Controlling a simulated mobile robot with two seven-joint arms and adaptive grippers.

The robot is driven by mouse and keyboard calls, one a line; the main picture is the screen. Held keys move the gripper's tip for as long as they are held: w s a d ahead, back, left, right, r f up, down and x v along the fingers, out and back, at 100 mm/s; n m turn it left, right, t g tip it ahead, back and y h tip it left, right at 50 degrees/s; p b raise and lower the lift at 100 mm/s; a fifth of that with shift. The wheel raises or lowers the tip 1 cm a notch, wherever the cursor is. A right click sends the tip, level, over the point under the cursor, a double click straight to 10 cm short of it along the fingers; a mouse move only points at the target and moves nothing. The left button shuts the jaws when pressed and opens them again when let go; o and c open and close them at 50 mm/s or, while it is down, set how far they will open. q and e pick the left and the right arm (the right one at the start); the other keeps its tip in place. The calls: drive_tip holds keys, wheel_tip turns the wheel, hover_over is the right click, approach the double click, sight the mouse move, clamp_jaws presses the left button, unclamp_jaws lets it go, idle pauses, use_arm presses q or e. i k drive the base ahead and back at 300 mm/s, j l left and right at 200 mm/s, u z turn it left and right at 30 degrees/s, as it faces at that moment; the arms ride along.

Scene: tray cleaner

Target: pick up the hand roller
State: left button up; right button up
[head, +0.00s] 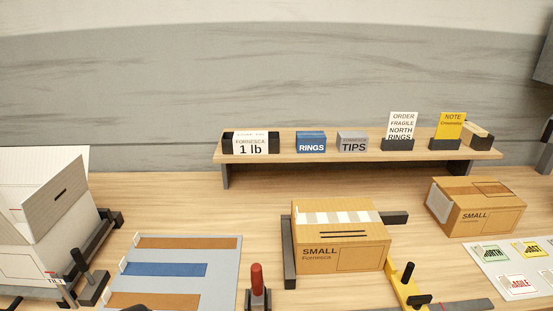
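A tool with an upright red handle (257,276) stands in a dark holder at the bottom edge of the head view, left of the middle box. It may be the hand roller, but its lower part is cut off and no roller shows clearly. A yellow tool (408,291) with black handles lies to its right, in front of the middle box; I cannot tell its kind for sure. Neither of my grippers can be made out. A small dark rounded shape at the bottom edge, over the mat, is too cut off to identify.
A box marked SMALL (340,245) sits in a dark corner frame; another box (476,207) stands right. A wooden shelf (300,143) with labelled holders runs behind. A white open box (45,225), a grey mat with strips (222,270) and a label sheet (487,263) flank the middle.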

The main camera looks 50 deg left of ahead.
sight(258, 293)
drive_tip(key=u, duration=1.6)
drive_tip(key=l, duration=0.25)
